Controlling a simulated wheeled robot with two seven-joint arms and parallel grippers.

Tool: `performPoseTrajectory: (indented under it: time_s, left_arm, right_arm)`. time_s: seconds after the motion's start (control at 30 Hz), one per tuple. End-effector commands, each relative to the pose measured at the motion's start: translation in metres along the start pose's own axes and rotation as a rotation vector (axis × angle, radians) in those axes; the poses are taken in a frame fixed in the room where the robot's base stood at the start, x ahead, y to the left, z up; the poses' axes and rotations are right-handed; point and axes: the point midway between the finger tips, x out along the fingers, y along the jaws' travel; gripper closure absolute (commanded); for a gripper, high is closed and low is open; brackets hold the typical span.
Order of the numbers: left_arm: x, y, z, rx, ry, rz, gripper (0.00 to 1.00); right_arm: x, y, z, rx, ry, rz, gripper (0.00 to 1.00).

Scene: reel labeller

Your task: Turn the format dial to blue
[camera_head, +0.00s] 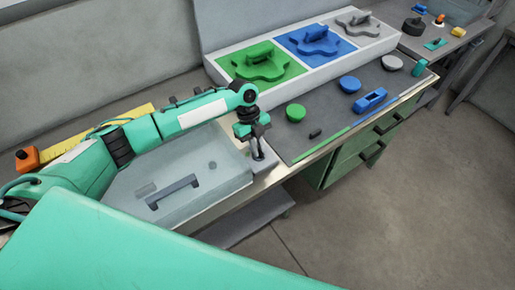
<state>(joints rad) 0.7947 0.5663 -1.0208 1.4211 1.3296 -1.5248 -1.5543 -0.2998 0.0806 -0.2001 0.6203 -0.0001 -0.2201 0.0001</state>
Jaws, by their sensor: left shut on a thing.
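My left gripper (258,153) points down at the front edge of the bench, just left of the dark mat. It is shut on a small dark thing low over a pale plate (264,169). This thing looks like the format dial, but the fingers hide most of it, and I cannot read its pointer or any colour mark. Behind the mat stands a panel with a green section (240,67), a blue section (301,49) and a grey section (346,18). My right gripper is not in view.
The dark mat (335,107) holds a green disc (296,112), a blue disc (350,84), a grey disc (392,62) and a blue block (370,100). A clear-lidded box (190,165) with a dark handle lies left of my gripper. Green drawers (358,150) are below.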

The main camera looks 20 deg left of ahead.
Motion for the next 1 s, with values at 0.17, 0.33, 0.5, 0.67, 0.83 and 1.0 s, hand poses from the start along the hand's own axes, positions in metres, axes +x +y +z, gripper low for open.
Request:
performPoseTrajectory:
  time_s: [0.17, 0.33, 0.5, 0.67, 0.83, 1.0]
  left_arm:
    - [0.000, 0.000, 0.001, 0.010, -0.002, 0.005, 1.00]
    - [0.000, 0.000, 0.001, 0.010, -0.002, 0.005, 1.00]
    - [0.000, 0.000, 0.001, 0.010, -0.002, 0.005, 0.78]
    - [0.000, 0.000, 0.000, 0.010, -0.001, 0.005, 0.66]
    - [0.000, 0.000, 0.000, 0.010, -0.001, 0.004, 0.66]
    - [-0.011, -0.001, 0.001, 0.011, -0.001, 0.002, 0.66]
  right_arm:
    - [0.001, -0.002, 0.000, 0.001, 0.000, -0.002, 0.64]
    - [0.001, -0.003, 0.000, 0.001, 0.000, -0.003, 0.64]
    - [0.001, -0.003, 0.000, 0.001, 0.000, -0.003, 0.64]
    - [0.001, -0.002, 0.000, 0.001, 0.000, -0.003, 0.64]
    - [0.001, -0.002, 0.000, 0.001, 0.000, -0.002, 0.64]
    - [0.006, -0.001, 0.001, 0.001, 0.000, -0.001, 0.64]
